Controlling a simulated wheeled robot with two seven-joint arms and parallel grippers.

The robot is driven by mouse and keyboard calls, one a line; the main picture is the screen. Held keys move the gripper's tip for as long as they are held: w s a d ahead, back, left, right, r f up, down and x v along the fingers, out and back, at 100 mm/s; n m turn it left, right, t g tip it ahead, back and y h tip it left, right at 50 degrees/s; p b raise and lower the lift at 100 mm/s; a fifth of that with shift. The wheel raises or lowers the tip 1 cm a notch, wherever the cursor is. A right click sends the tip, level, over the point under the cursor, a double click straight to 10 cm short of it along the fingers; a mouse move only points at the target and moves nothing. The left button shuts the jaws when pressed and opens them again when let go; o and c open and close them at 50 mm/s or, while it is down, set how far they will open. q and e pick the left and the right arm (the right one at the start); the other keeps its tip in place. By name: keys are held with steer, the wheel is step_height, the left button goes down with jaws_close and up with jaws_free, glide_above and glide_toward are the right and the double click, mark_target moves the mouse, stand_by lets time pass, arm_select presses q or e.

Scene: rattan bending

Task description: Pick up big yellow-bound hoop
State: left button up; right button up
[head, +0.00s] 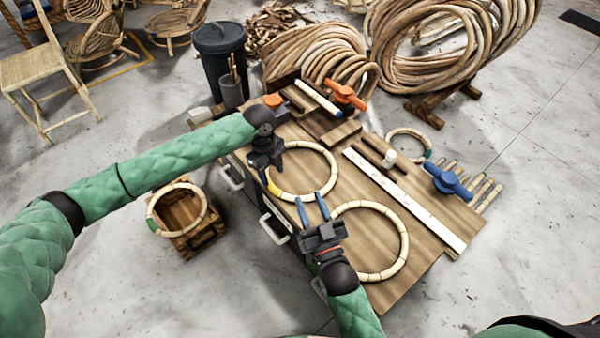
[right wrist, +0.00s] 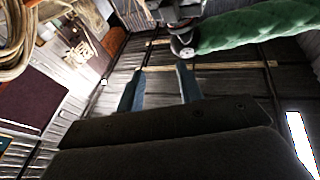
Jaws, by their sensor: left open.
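The yellow-bound hoop (head: 336,172) is a pale jointed ring lying on the wooden workbench (head: 425,205), with a yellow band (head: 273,187) on its left side. My left gripper (head: 270,177) is open, pointing down at the hoop's left side just by the yellow band. Its fingers are dark, and whether the rim lies between them cannot be told. My right gripper (head: 312,201) has blue fingers spread apart at the near edge of this hoop, with nothing seen gripped. Those fingers also show spread in the right wrist view (right wrist: 157,80).
A second pale hoop (head: 404,245) lies nearer on the bench, partly behind my right gripper. A white ruler (head: 430,220), a blue clamp (head: 447,182) and a smaller hoop (head: 424,136) lie to the right.

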mark_target(276, 189)
arm_select(q)
steer(key=shift+w+a, duration=0.2)
steer(key=shift+a, duration=0.05)
steer(key=f, duration=0.3)
steer(key=shift+s+d+b, duration=0.15)
steer(key=shift+d+b, duration=0.05)
steer(key=shift+b, duration=0.1)
steer(key=f, duration=0.2)
steer(key=d+f+b, duration=0.1)
steer(key=f, duration=0.1)
steer(key=shift+s+f, duration=0.1)
steer(key=shift+s, duration=0.3)
steer(key=shift+f, duration=0.25)
arm_select(e)
steer(key=s+d+r+t, duration=0.1)
steer(key=s+r+t, duration=0.1)
steer(key=r, duration=0.6)
steer(key=s+r+t+y, duration=0.1)
steer(key=s+r+t, duration=0.1)
steer(key=r+t, duration=0.2)
step_height(276, 189, up, 4)
steer(key=shift+d+f+y, duration=0.15)
steer(key=shift+d+y, duration=0.15)
steer(key=shift+d, duration=0.1)
arm_select(q)
jaws_close()
